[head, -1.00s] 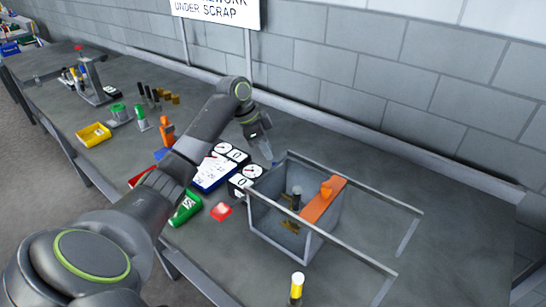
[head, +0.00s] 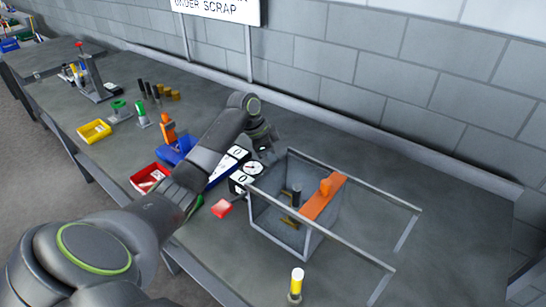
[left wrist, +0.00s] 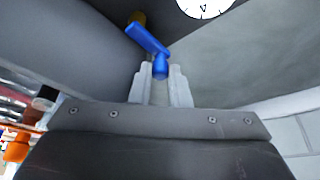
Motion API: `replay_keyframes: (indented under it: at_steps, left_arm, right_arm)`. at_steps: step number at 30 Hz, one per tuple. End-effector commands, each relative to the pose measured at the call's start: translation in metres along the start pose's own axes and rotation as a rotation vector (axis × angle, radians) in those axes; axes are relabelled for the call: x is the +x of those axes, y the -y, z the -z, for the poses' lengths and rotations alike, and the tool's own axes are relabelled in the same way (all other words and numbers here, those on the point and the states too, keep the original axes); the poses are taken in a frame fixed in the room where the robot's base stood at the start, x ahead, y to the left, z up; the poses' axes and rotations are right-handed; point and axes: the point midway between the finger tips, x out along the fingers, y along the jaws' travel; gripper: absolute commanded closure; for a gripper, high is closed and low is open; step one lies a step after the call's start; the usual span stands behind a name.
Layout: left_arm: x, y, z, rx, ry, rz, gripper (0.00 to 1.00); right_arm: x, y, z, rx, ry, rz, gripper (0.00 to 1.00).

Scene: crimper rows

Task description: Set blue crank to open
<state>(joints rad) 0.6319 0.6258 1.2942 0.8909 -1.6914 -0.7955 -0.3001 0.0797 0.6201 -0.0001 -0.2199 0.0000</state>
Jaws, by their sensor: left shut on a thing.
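The blue crank (left wrist: 150,40) shows in the left wrist view, with a slanted arm and a rounded knob at its lower end. A yellow-brown part (left wrist: 137,17) is at its upper end. My left gripper (left wrist: 160,76) is shut on the knob, between its two pale fingertips. In the head view my left gripper (head: 264,143) is behind the dial boxes, and the crank is hidden there. A white dial (head: 253,168) is beside it; a dial also shows at the top of the left wrist view (left wrist: 205,6). My right gripper is not in view.
A grey open bin (head: 271,226) with an orange bar (head: 322,201) and rails stands right of the gripper. The bench's right side is clear.

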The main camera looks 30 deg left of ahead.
Motion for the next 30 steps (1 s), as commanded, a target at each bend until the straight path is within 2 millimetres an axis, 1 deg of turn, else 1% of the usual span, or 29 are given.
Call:
replay_keyframes:
  at_steps: [5,11,17,24,30]
  left_arm:
    - [-0.002,0.0,0.0,-0.018,0.0,0.007,1.0]
    - [-0.005,0.002,-0.001,-0.093,-0.001,0.037,1.0]
    - [-0.01,0.004,-0.005,-0.234,0.0,0.094,1.0]
    - [-0.013,0.006,-0.011,-0.444,0.0,0.182,1.0]
    - [-0.015,0.007,-0.017,-0.619,-0.001,0.255,1.0]
  right_arm:
    - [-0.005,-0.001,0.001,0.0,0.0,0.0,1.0]
    - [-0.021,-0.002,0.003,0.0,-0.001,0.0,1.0]
    - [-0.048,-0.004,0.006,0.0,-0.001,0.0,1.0]
    - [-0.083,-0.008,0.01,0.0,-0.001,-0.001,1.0]
    - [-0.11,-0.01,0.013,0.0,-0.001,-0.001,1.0]
